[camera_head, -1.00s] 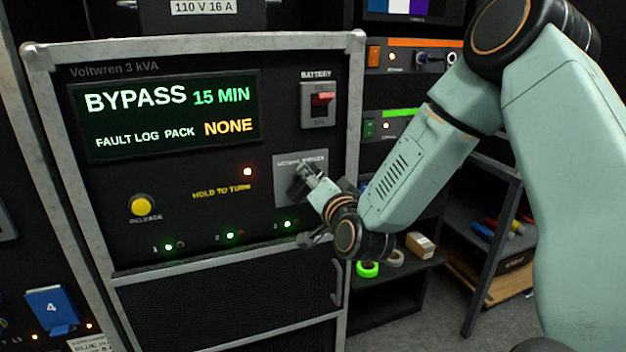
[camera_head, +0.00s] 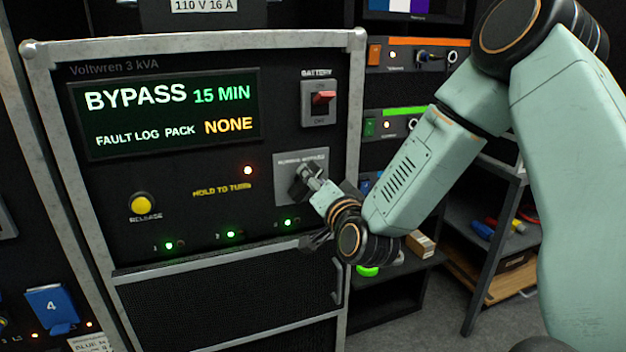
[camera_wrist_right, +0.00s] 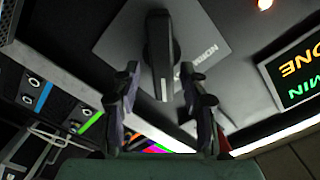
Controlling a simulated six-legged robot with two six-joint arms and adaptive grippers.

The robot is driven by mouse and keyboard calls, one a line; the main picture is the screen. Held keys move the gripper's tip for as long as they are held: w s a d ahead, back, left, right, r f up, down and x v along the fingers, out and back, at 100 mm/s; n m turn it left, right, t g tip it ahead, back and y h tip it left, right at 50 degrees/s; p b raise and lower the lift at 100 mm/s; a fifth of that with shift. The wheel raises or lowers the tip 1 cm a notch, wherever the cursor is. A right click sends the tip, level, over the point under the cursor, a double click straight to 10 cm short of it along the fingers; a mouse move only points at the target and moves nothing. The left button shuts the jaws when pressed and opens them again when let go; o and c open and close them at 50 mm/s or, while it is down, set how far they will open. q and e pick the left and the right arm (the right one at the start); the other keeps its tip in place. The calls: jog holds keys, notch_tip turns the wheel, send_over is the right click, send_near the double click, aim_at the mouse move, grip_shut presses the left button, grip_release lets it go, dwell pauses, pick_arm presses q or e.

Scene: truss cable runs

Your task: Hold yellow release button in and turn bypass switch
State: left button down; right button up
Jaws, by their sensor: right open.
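The yellow release button (camera_head: 142,204) is on the lower left of the black panel, with nothing touching it. The bypass switch (camera_head: 302,184) is a dark knob on a grey square plate (camera_head: 316,162), partly covered by my right gripper (camera_head: 314,184). In the right wrist view the knob (camera_wrist_right: 160,50) lies just beyond and between the two fingertips (camera_wrist_right: 160,82). The right fingers are apart, one on each side of the knob; contact is not clear. The display (camera_head: 165,112) reads BYPASS 15 MIN and PACK NONE. My left gripper is not in view.
A red battery switch (camera_head: 322,98) sits above the plate. A lit lamp (camera_head: 248,170) is above the HOLD TO TURN label. Green indicators (camera_head: 230,235) run along the panel bottom. A metal frame (camera_head: 353,130) edges the panel. A blue tag (camera_head: 52,306) is at lower left.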

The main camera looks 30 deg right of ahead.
jog(key=v, duration=0.6)
jog(key=shift+a, duration=0.25)
jog(key=shift+s, duration=0.1)
notch_tip(320, 180, down, 3)
jog(key=s+a+n+g+y+p, duration=0.1)
jog(key=s+a+n+g+p, duration=0.15)
jog(key=p, duration=0.95)
jog(key=w+d+r+m+t+h, duration=0.1)
jog(key=w+d+r+t, duration=0.1)
jog(key=w, duration=0.7)
jog(key=shift+d+r+b, duration=0.2)
jog(key=shift+d+b, duration=0.15)
jog(key=shift+d, duration=0.35)
jog(key=shift+t, duration=0.25)
jog(key=shift+c, duration=0.5)
jog(key=shift+m, duration=0.25)
grip_shut()
